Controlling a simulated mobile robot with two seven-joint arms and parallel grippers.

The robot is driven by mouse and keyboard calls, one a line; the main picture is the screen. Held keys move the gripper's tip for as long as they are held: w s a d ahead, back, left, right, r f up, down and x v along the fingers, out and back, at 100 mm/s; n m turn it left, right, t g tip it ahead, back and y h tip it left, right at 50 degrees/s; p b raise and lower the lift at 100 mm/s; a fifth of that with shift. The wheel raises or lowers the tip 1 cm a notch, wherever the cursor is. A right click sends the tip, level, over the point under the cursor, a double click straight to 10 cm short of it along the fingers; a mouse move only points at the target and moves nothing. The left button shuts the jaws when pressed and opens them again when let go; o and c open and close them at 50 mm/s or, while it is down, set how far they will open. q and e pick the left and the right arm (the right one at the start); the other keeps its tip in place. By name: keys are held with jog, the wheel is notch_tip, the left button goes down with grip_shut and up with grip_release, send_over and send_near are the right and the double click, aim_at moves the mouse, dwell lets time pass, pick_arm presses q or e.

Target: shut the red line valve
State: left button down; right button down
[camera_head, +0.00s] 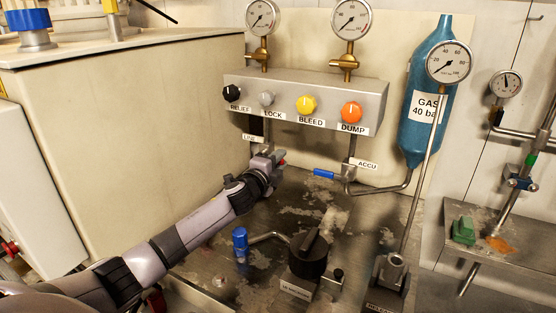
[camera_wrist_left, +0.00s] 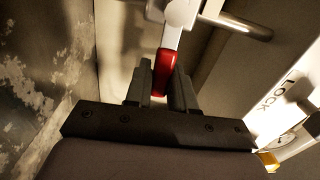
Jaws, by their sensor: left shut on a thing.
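The red line valve handle (camera_wrist_left: 164,72) shows in the left wrist view, hanging from a pale metal valve body (camera_wrist_left: 181,14). My left gripper (camera_wrist_left: 160,84) is shut on the handle, with one dark finger on each side of it. In the head view my left gripper (camera_head: 274,160) is below the grey panel, near the label marked LINE (camera_head: 250,138). There my gripper and wrist hide most of the valve, so its angle to the pipe is hard to tell. My right gripper is not in view.
The grey panel (camera_head: 365,94) with several knobs is above my gripper. A blue-handled valve (camera_head: 326,174) is to its right, by the ACCU label (camera_head: 366,164). A large beige cabinet (camera_head: 140,110) is at left.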

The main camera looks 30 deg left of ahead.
pick_arm(q)
jog(key=shift+a+f, duration=0.1)
jog(key=shift+f, duration=0.05)
dwell(0.3)
jog(key=c, duration=1)
grip_release()
jog(key=shift+c, duration=0.2)
jog(key=shift+s, duration=0.1)
jog(key=s, duration=0.7)
jog(key=shift+d, duration=0.4)
